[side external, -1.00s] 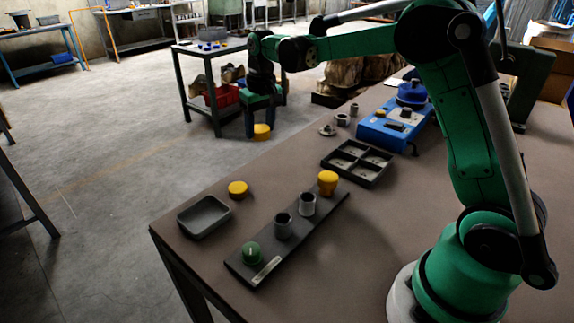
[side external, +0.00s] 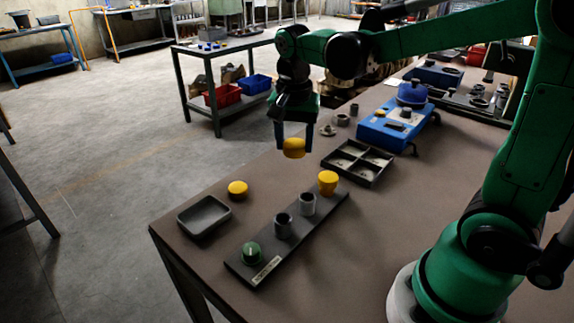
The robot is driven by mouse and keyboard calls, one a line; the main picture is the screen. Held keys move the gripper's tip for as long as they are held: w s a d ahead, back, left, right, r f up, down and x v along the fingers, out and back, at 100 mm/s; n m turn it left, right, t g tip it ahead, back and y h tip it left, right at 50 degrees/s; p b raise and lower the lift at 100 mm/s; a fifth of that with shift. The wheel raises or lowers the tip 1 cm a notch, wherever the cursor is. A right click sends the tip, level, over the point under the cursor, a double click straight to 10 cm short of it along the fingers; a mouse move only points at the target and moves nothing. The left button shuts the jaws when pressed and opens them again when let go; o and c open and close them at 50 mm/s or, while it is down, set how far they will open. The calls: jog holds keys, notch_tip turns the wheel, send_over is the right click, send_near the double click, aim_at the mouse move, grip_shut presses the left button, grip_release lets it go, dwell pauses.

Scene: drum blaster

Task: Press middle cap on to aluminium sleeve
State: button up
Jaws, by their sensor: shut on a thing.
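My gripper (side external: 293,145) is shut on a yellow cap (side external: 293,149) and holds it in the air above the table's far edge, beyond the dark strip (side external: 263,238). Two grey metal sleeves stand on the strip: the middle sleeve (side external: 307,204) and another sleeve (side external: 283,226), both open at the top. Another yellow cap (side external: 238,188) lies on the table.
An empty grey tray (side external: 203,226) lies left of the strip. A dark divided tray (side external: 343,171), small metal parts (side external: 341,120) and a blue device (side external: 381,139) stand behind. The brown table (side external: 340,260) is clear right of the strip.

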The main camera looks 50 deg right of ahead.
jog(key=shift+s+a+f+m, duration=0.1)
jog(key=shift+s+f+m, duration=0.45)
jog(key=shift+f, duration=0.75)
jog(key=shift+s+a+f+m, duration=0.1)
jog(key=shift+s+f+m, duration=0.2)
jog(key=shift+s+f, duration=0.7)
jog(key=shift+s+a+f+m, duration=0.1)
jog(key=shift+s+f+m, duration=0.3)
jog(key=shift+f, duration=1.2)
jog(key=shift+w+f, duration=0.1)
jog(key=shift+f, duration=0.65)
jog(key=o, duration=1.3)
jog(key=c, duration=0.3)
jog(key=shift+r, duration=2.55)
